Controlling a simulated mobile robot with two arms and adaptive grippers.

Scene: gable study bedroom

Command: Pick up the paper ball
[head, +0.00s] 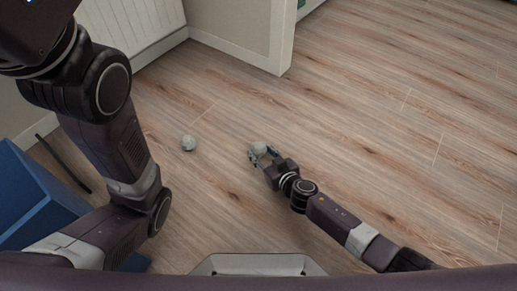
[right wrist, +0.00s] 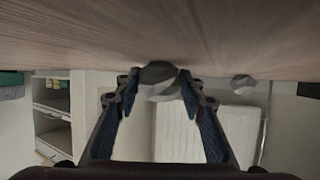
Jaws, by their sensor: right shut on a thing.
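A crumpled grey paper ball (head: 259,148) is between the fingers of my right gripper (head: 263,156), low at the wooden floor. In the right wrist view the same paper ball (right wrist: 161,82) sits between the fingertips of the right gripper (right wrist: 160,95), which is shut on it. The picture does not clearly show whether the ball still touches the floor. A second paper ball (head: 188,142) lies on the floor to the left, apart from the gripper; it also shows in the right wrist view (right wrist: 242,85). My left arm reaches in at the left, but its gripper is out of view.
A blue box-like object (head: 35,195) stands at the lower left, with a dark thin strip (head: 62,163) on the floor beside it. A wall corner (head: 280,45) and a white panel (head: 130,25) are at the back. The floor to the right is clear.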

